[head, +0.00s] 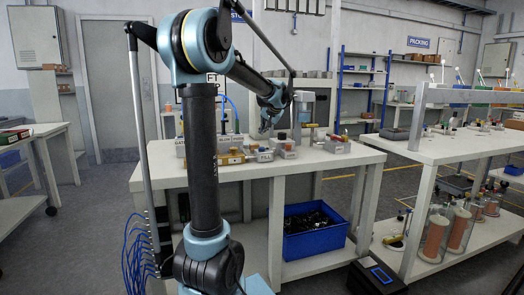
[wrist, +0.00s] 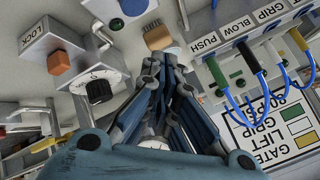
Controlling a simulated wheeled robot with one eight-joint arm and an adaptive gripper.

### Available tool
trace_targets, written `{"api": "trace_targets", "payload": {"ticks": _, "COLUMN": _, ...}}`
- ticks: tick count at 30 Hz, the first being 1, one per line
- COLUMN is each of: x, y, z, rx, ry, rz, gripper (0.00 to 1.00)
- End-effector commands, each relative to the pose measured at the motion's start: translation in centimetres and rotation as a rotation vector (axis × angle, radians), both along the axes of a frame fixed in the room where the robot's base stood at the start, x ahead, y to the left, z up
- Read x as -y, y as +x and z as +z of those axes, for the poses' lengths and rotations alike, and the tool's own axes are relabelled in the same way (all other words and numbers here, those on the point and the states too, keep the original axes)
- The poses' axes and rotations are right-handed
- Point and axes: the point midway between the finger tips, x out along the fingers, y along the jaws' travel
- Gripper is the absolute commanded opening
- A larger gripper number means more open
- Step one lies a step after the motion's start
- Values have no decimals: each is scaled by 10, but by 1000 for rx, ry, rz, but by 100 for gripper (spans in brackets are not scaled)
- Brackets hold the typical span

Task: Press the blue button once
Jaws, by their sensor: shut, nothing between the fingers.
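My gripper (wrist: 168,68) is shut and empty, its fingertips pointing toward the top of the wrist view, above the bench top. In the head view my gripper (head: 267,122) hangs over the bench among small devices. A small bluish thing (wrist: 214,3) also shows at that edge. No contact with either is visible.
In the wrist view, a grey LOCK box with an orange block (wrist: 58,62) and a dark knob (wrist: 98,90) lie left. A brown block (wrist: 157,37) is just ahead. A labelled panel with blue hoses (wrist: 255,60) stands right. A blue bin (head: 313,232) sits under the bench (head: 350,158).

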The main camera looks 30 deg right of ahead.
Motion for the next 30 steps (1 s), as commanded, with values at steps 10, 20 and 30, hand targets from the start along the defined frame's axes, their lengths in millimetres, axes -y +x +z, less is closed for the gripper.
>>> {"api": "trace_targets", "payload": {"ticks": 10, "x": 0, "y": 0, "z": -38, "rx": 0, "ry": 0, "rz": 0, "gripper": 0}}
{"api": "trace_targets", "payload": {"ticks": 20, "x": 0, "y": 0, "z": -51, "rx": 0, "ry": 0, "rz": 0, "gripper": 0}}
{"api": "trace_targets", "payload": {"ticks": 30, "x": 0, "y": 0, "z": -51, "rx": 0, "ry": 0, "rz": 0, "gripper": 0}}
